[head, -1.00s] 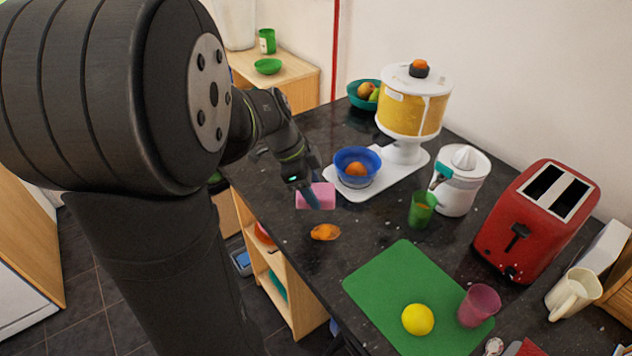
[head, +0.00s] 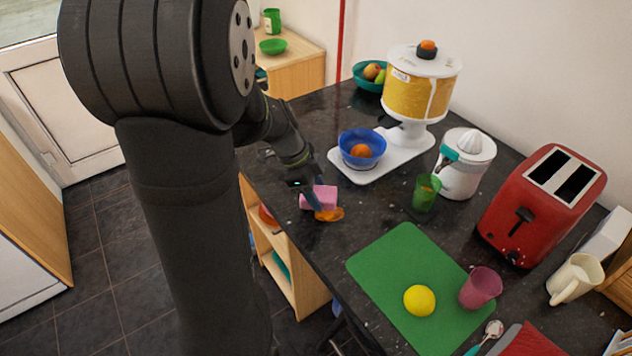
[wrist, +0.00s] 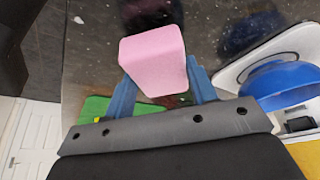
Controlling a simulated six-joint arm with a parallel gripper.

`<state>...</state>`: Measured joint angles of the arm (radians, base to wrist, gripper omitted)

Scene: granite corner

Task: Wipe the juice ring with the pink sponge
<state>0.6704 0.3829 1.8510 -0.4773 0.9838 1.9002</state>
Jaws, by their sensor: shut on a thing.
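The pink sponge (head: 319,196) is held between the blue fingers of my gripper (head: 308,203), over the dark counter near its front-left edge. In the wrist view the sponge (wrist: 153,62) sits between both fingertips (wrist: 160,88). An orange juice patch (head: 329,214) lies on the counter just below the sponge in the head view, partly covered by the sponge and fingers. I cannot tell whether the sponge touches it. The patch cannot be made out in the wrist view.
A blue bowl (head: 362,143) with an orange fruit stands on the white dispenser base (head: 402,152) behind. A green cup (head: 425,192) and a juicer (head: 466,165) are to the right. A green mat (head: 372,263) with a yellow ball (head: 419,300) and pink cup (head: 480,288) lies in front.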

